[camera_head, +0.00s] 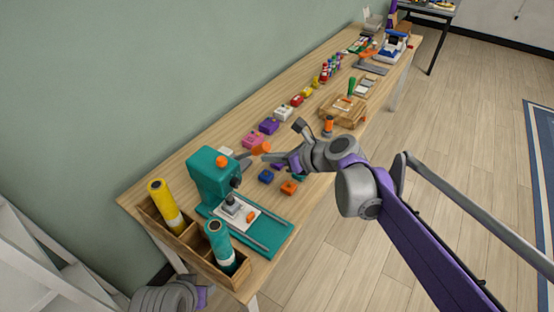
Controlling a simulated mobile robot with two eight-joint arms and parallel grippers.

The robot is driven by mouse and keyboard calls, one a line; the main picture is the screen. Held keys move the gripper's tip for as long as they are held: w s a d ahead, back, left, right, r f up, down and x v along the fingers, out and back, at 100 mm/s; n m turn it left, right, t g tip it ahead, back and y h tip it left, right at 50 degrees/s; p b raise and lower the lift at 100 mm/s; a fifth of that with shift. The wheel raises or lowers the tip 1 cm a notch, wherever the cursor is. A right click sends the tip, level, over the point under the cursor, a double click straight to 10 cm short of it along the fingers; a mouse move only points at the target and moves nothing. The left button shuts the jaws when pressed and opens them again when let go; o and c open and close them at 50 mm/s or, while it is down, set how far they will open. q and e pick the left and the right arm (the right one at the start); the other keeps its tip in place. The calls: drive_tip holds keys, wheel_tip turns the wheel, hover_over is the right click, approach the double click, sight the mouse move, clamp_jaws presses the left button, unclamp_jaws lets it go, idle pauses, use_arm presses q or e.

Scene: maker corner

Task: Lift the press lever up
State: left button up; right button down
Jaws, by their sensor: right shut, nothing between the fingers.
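The teal press (208,172) stands at the near end of the wooden table, with a teal base plate running to the right. An orange round part (221,160) sits on its head. A small orange piece (261,148) shows to the right of the head, close to my right fingertips; I cannot tell whether it is the end of the press lever. My right gripper (270,158) reaches in from the right above the table, shut and empty, pointing left toward the press. I cannot tell whether it touches anything.
A wooden box (187,238) holding a yellow roll (166,205) and a teal roll (219,241) stands at the table's near edge. Several coloured blocks lie beyond the press. A wooden stand (343,111) is farther back.

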sight(263, 144)
drive_tip(key=shift+w+a+r+g+h+p, duration=0.2)
drive_tip(key=shift+a+r+h, duration=0.1)
drive_tip(key=shift+r, duration=0.15)
drive_tip(key=shift+w+a+r+g+h+p, duration=0.1)
drive_tip(key=shift+w+a+r+h+p, duration=0.15)
drive_tip(key=shift+r, duration=0.2)
drive_tip(key=shift+w+a+r, duration=0.15)
drive_tip(key=shift+a+r, duration=0.2)
drive_tip(key=shift+r, duration=0.05)
use_arm(q)
drive_tip(key=shift+w+r, duration=0.15)
drive_tip(key=shift+r, duration=0.45)
drive_tip(key=shift+w+r, duration=0.15)
drive_tip(key=shift+r, duration=0.45)
use_arm(e)
drive_tip(key=shift+r, duration=0.15)
use_arm(q)
drive_tip(key=shift+p, duration=0.3)
use_arm(e)
drive_tip(key=shift+w+a+r, duration=0.1)
drive_tip(key=shift+w+r, duration=0.05)
